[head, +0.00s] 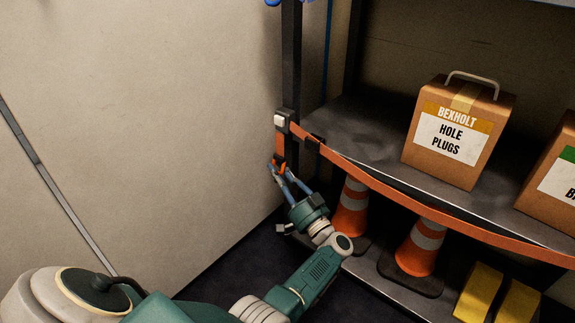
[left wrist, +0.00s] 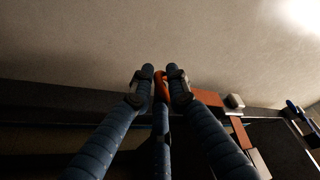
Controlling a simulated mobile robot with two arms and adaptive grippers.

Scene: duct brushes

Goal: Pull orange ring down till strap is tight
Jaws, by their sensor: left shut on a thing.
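The orange ring (head: 278,168) hangs at the lower end of a short orange strap tail (head: 280,147), below a buckle with a pale button (head: 280,120) on the dark shelf post. My left gripper (head: 279,171) is shut on the ring. The long orange strap (head: 400,195) runs from the buckle to the right across the shelf front. It bows slightly downward along its length. My right gripper is not in view.
A box labelled hole plugs (head: 455,140) and part of another box (head: 555,175) stand on the shelf behind the strap. Two traffic cones (head: 420,247) and yellow blocks (head: 480,292) are below. A plain wall (head: 150,100) is at the left.

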